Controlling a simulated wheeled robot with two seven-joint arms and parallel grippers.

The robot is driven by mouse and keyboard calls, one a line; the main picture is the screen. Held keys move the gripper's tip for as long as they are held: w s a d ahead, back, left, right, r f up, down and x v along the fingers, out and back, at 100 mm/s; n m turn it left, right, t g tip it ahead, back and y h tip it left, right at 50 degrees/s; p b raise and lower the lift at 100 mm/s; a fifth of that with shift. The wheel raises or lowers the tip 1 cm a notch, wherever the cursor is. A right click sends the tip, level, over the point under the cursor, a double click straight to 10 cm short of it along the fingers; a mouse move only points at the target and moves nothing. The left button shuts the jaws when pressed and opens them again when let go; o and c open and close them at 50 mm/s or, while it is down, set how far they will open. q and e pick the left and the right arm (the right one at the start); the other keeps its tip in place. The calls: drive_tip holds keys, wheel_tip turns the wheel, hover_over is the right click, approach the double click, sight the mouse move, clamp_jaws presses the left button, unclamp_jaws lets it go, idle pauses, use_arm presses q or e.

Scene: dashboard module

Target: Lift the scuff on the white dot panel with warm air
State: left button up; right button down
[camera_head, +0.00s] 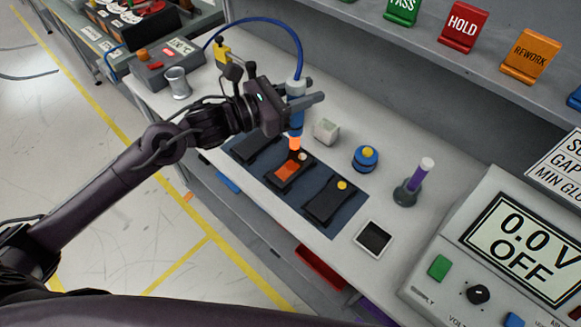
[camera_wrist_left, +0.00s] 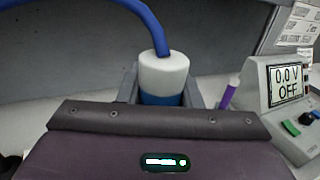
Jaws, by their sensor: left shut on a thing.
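My left gripper (camera_head: 298,103) is shut on a blue hot-air tool with a white cap (camera_head: 296,84) and a blue hose. The tool is upright, its orange-glowing nozzle (camera_head: 295,143) pointing down over the middle dark panel (camera_head: 279,184). That panel bears a pale dot (camera_head: 303,156) and an orange glowing patch (camera_head: 288,169); I cannot tell whether the nozzle touches it, nor make out the scuff. The tool's cap also shows between the fingers in the left wrist view (camera_wrist_left: 163,75). A right panel (camera_head: 325,205) has a yellow dot; the left panel (camera_head: 257,144) is partly hidden. My right gripper is out of view.
The panels lie on a dark blue mat (camera_head: 346,222). Nearby are a pale cube (camera_head: 326,131), a blue-yellow knob (camera_head: 365,158), a purple tool in a stand (camera_head: 415,182) and a framed dark pad (camera_head: 374,239). A heater unit (camera_head: 165,65), metal cup (camera_head: 177,83) and power supply (camera_head: 505,246) flank them.

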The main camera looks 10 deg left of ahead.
use_arm(q)
wheel_tip(320, 180, up, 9)
drive_tip(key=shift+f+p, duration=0.2)
drive_tip(key=shift+p, duration=1)
drive_tip(key=shift+r, duration=0.1)
